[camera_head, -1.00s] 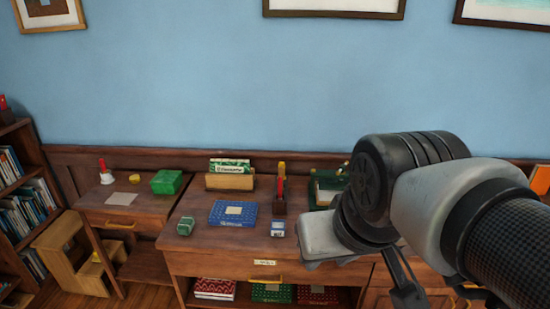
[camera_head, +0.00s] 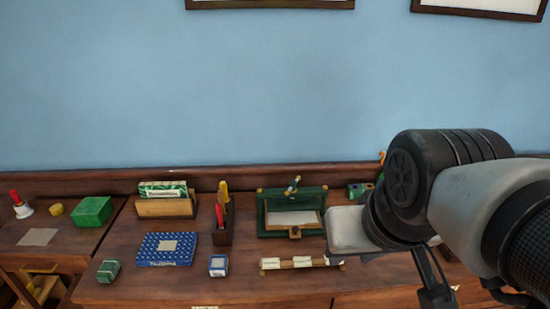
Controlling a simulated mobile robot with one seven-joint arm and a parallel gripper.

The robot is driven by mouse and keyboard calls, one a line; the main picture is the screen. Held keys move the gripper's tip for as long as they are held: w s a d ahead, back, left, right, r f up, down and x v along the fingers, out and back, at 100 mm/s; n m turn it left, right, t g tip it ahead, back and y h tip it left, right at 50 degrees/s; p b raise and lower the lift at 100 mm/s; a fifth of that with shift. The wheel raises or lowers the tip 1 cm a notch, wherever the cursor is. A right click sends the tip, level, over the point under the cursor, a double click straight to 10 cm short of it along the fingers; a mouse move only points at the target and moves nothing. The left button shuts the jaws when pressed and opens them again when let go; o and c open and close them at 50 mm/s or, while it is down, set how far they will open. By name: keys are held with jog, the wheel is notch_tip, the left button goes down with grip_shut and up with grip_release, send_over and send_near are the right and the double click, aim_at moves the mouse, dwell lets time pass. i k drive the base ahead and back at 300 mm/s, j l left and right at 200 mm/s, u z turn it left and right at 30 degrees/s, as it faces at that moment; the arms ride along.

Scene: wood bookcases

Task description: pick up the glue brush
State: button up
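I cannot make out a glue brush for certain. A dark wooden holder (camera_head: 222,238) on the desk holds upright tools, one with a red handle (camera_head: 219,214) and one with a yellow handle (camera_head: 223,190); either may be a brush, but their lower ends are hidden in the holder. My gripper (camera_head: 437,294) hangs at the right of the picture, over the right part of the desk and well apart from the holder. Only a dark part of it shows below my wrist, and its fingertips are not clear.
A green press (camera_head: 291,234) and a rack with white rolls (camera_head: 301,263) lie between the holder and my arm. A blue patterned book (camera_head: 166,249), a small blue-white box (camera_head: 218,266) and a letter stand (camera_head: 167,208) are near the holder.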

aim_at(219, 215)
jog(key=k+j+z, duration=0.25)
jog(key=j, duration=0.25)
jog(key=k+j+z, duration=0.25)
jog(key=k+j, duration=0.1)
jog(key=j, duration=0.05)
